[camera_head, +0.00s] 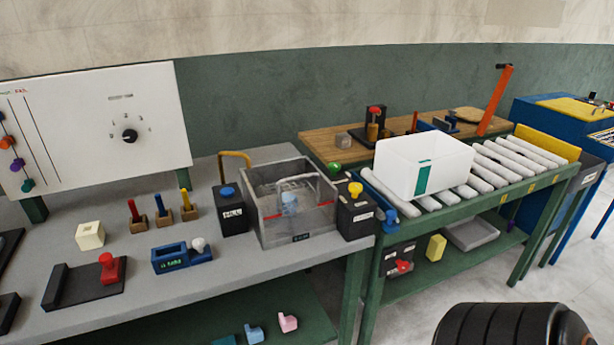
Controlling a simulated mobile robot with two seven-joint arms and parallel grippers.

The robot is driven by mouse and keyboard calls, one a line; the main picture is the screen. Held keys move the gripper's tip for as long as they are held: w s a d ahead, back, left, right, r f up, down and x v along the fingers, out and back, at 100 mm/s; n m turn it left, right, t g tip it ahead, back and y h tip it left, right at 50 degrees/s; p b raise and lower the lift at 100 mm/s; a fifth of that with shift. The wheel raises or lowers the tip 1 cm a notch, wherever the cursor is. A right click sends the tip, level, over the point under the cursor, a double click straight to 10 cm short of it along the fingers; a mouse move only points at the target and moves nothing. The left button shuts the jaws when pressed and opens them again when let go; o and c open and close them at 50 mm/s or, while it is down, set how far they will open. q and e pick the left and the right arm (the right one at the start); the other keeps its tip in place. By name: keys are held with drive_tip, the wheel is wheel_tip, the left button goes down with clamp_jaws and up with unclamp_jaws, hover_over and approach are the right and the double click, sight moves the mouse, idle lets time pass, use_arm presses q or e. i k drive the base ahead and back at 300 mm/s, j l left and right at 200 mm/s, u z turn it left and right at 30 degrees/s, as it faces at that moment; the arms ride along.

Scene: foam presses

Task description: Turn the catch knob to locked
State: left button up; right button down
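I cannot tell for certain which part is the catch knob, and no lock marking is legible. A black round knob (130,136) with small marks around it sits on the upright white panel (160,95) at the left. A red knob (108,263) stands on a black plate on the grey bench. A white knob (198,244) sits on a blue box with a green display (170,257). A red knob (403,266) is on a black box under the roller table. Neither gripper shows; only a dark ribbed part of my arm is at bottom right.
The grey bench (75,310) carries a cream block (90,235), several coloured pegs and a clear tank (270,215) between black boxes. A white bin (425,155) stands on the rollers (500,165). Bare floor lies in front of the green roller table.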

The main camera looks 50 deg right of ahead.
sight(355, 188)
drive_tip(key=z, duration=1.5)
